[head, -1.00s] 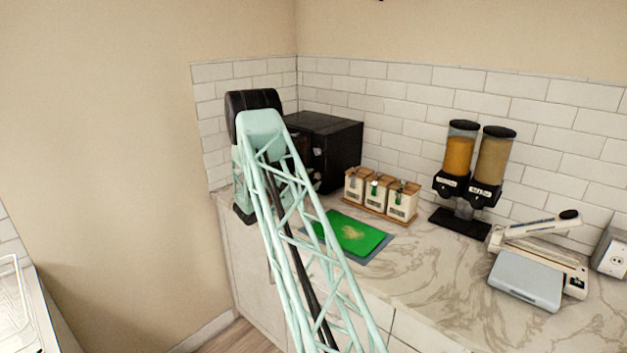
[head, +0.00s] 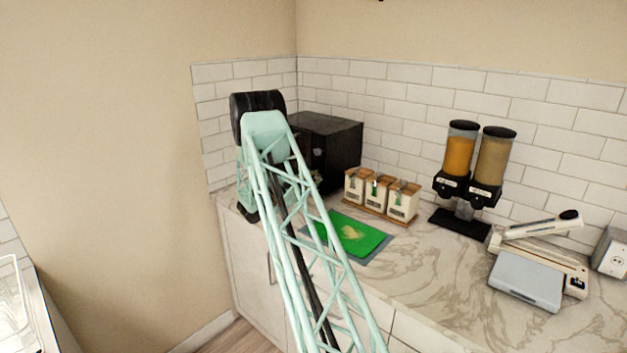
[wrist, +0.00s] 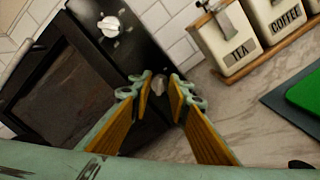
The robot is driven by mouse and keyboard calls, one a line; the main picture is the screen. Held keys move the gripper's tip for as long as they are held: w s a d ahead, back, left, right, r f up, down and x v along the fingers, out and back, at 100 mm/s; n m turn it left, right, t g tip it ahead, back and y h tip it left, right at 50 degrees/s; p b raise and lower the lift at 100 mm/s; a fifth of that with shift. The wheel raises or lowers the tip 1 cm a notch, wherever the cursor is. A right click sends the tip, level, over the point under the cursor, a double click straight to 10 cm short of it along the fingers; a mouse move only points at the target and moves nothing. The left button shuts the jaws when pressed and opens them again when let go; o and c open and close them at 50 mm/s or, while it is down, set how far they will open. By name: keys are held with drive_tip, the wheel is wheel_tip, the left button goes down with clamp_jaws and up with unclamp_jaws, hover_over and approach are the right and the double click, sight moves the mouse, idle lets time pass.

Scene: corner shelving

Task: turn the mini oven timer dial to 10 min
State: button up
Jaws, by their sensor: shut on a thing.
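The mini oven (head: 333,143) is a black box in the back corner of the counter, partly hidden by my arm in the head view. In the wrist view its dark door (wrist: 65,85) and front panel appear tilted. A white dial (wrist: 109,26) with marks around it sits on the upper panel. A lower pale dial (wrist: 159,84) is between my fingertips. My gripper (wrist: 160,88) is shut on this lower dial, its fingers on either side. The dial's marks and pointer are too small or hidden to read. The gripper is hidden in the head view.
Labelled canisters (head: 383,196) stand on a wooden tray right of the oven. A green board (head: 352,236) lies on the counter in front. Two dispensers (head: 476,165) and a sealer-like appliance (head: 540,262) stand further right. A tiled wall is close behind the oven.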

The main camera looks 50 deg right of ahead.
drive_tip(key=shift+f+m+b, duration=0.1)
drive_tip(key=shift+m+b, duration=0.3)
drive_tip(key=shift+b, duration=0.35)
drive_tip(key=shift+m+b, duration=1)
drive_tip(key=shift+b, duration=0.6)
drive_tip(key=o, duration=0.8)
drive_tip(key=shift+o, duration=0.2)
drive_tip(key=shift+a, duration=0.15)
drive_tip(key=w+a, duration=0.1)
drive_tip(key=a, duration=1)
drive_tip(key=shift+a, duration=0.35)
drive_tip(key=shift+o, duration=0.2)
